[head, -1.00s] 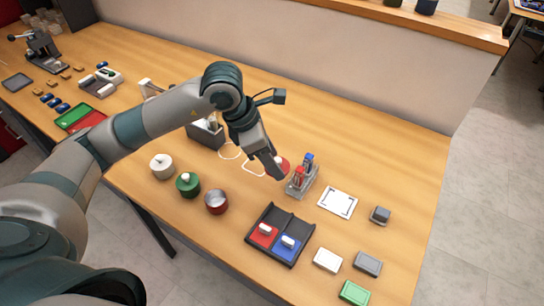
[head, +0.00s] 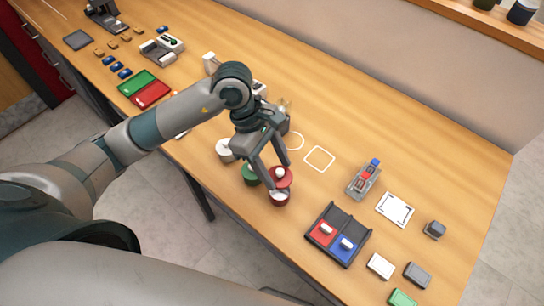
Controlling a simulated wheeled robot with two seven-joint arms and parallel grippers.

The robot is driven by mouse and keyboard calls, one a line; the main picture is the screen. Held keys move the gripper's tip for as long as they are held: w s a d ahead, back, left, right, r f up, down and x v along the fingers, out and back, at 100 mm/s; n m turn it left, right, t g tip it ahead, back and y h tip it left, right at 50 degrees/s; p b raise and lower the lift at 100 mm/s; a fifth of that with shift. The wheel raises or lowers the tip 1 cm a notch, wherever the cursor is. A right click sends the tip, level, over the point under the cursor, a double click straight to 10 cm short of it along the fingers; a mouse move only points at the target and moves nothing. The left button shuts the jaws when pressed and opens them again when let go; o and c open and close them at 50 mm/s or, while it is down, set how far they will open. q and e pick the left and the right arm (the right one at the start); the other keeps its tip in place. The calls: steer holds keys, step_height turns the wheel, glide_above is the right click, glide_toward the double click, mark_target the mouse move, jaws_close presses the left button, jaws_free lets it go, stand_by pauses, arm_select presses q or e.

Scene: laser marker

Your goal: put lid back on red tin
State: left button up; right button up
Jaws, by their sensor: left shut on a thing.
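The open red tin (head: 279,200) stands at the front edge side of the table, right of the green tin (head: 250,175). The red lid (head: 285,181) has a white knob and shows just above and behind the tin in the picture. My left gripper (head: 277,174) reaches down over the tins and is shut on the red lid, with its fingers on either side of the knob. The exact height of the gap cannot be told. My right gripper is not in view.
A white tin (head: 225,150) stands left of the green one. An empty white square outline (head: 319,158) lies behind.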

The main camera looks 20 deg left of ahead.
mark_target(273, 173)
arm_select(q)
steer(key=shift+d, duration=0.2)
steer(key=shift+a+f, duration=0.15)
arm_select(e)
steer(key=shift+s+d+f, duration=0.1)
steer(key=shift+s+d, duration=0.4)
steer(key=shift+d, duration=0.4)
